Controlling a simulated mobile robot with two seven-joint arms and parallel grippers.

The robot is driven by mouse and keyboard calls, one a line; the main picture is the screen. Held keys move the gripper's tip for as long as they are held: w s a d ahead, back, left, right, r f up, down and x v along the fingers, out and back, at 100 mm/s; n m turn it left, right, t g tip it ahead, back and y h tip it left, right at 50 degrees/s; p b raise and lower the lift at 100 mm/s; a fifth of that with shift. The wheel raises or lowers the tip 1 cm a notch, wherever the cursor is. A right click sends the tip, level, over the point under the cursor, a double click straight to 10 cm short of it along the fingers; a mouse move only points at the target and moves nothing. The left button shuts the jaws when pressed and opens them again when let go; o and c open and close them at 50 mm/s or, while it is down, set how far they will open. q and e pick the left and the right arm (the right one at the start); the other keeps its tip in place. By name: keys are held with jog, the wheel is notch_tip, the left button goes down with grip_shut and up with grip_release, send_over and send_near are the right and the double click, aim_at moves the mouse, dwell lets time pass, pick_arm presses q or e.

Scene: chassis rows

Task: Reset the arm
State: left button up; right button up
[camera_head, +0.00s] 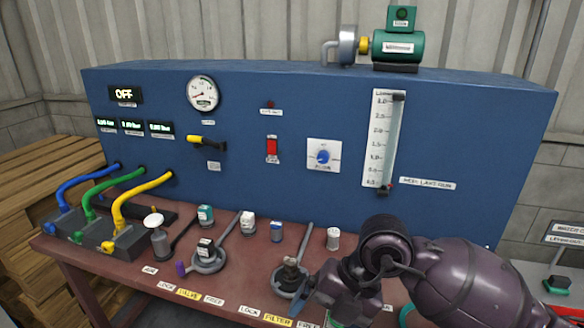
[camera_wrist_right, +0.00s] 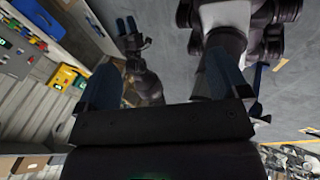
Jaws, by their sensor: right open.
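My right arm comes in from the lower right in the head view, bent at a dark joint. Its hand (camera_head: 338,292) hangs low over the front of the red-brown bench, partly cut off by the frame's bottom edge. In the right wrist view my right gripper (camera_wrist_right: 167,60) is open, with its two blue fingers wide apart and nothing between them. My left gripper (camera_wrist_right: 127,26) shows small in that view, its two blue fingers apart and empty. The left arm is out of the head view.
The red-brown bench (camera_head: 125,268) carries clamps, small labelled containers and connectors with blue, green and yellow hoses. A blue panel (camera_head: 450,140) with gauge and switches stands behind. A green motor (camera_head: 398,47) sits on top. Wooden pallets (camera_head: 40,175) are at left.

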jog(key=a+r+n+g+y, duration=0.2)
jog(key=a+r+n+y, duration=0.1)
jog(key=a+r+y, duration=0.35)
jog(key=w+d+r+m+t+y, duration=0.3)
jog(key=w+r+m+t+y, duration=0.2)
jog(key=r+t+y, duration=0.4)
jog(key=w+d+f+m+t+h, duration=0.3)
jog(key=d+f+m+t+h, duration=0.4)
jog(key=m, duration=0.3)
jog(key=w+d+f+m+t+h, duration=0.4)
jog(key=d+f+m+t+h, duration=0.25)
jog(key=d+f+m, duration=0.35)
jog(key=s+d+f+m+g+h, duration=0.2)
jog(key=s+d+f+m, duration=0.1)
jog(key=s+f, duration=0.4)
jog(key=s+d+f+m+g+h, duration=0.3)
jog(key=s+f, duration=0.5)
jog(key=f, duration=0.1)
jog(key=s+d+f+m+g+h, duration=0.2)
jog(key=s+d+f+m+g, duration=0.1)
jog(key=s+f, duration=0.5)
jog(key=shift+m+h, duration=0.4)
jog(key=shift+m, duration=0.2)
